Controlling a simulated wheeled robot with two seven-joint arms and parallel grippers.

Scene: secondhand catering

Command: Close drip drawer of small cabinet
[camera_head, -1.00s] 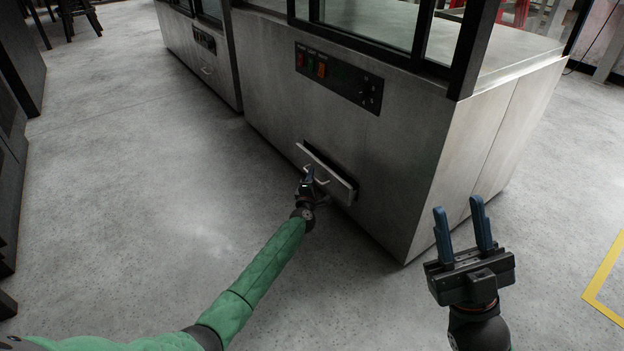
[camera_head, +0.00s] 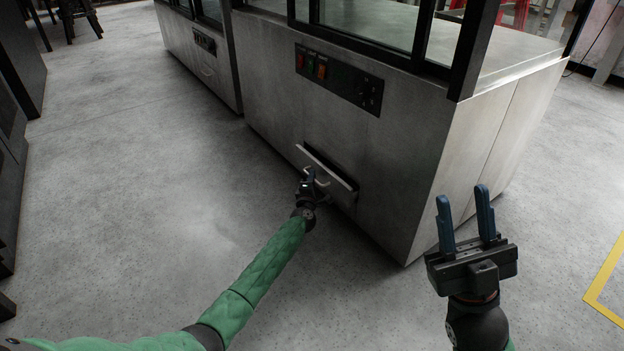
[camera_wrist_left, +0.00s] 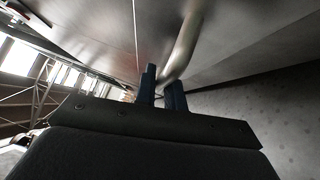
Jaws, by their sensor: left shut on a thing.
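The drip drawer (camera_head: 332,172) is a thin metal front low on the small steel cabinet (camera_head: 400,160). It stands slightly out from the cabinet, with a dark gap along its top edge. My left gripper (camera_head: 310,178) is at the drawer's handle. In the left wrist view the curved metal handle (camera_wrist_left: 183,50) runs down between the blue fingers (camera_wrist_left: 161,90), which are shut on it. The far part of the handle is hidden by the fingers. My right gripper (camera_head: 466,220) is raised in front of the cabinet's right corner, with its blue fingers apart and nothing between them.
A control panel (camera_head: 338,78) with red and green switches sits above the drawer. A second steel cabinet (camera_head: 200,60) stands to the left. A dark unit (camera_head: 20,110) is at the far left. The concrete floor (camera_head: 130,200) between is clear.

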